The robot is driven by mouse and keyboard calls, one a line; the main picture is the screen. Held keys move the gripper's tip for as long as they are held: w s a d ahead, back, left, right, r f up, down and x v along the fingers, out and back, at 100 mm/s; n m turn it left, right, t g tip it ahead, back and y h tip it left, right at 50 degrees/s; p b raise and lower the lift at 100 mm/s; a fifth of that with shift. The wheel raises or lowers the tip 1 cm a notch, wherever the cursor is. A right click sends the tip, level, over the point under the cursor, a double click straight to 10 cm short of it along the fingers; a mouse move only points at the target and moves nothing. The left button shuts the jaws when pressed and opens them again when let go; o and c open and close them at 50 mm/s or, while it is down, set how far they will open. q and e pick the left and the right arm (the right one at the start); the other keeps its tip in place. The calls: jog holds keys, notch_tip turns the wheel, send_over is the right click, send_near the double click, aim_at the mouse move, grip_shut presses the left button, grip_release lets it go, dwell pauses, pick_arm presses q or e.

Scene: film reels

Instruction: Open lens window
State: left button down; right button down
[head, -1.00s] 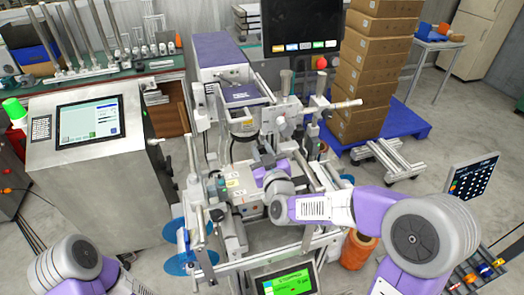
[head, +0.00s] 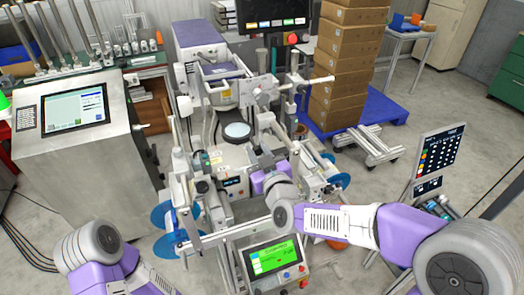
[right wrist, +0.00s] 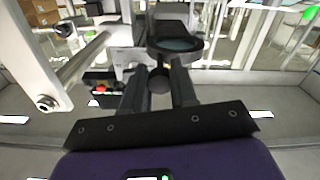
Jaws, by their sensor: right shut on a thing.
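The machine (head: 225,165) stands in the middle of the head view. A round, pale lens window (head: 237,131) with a dark rim lies near its centre; in the right wrist view a round, dark-rimmed lens (right wrist: 177,44) shows just beyond the fingertips. My right gripper (head: 264,160) reaches in from the right, just in front of the lens. In the right wrist view its fingers (right wrist: 160,83) are shut on a small dark round knob (right wrist: 159,80). How the knob joins the lens is hard to see. My left arm shows at lower left, but its gripper is out of view.
A grey console with a screen (head: 75,110) stands at left. Blue discs (head: 165,250) and a small green-screen panel (head: 271,258) sit at the machine's front. Stacked boxes (head: 345,70) stand on a blue pallet behind right. A keypad panel (head: 437,155) stands at right.

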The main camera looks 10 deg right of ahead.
jog(key=c, duration=0.9)
grip_release()
jog(key=shift+s, duration=0.1)
jog(key=v, duration=0.7)
jog(key=shift+s, duration=0.2)
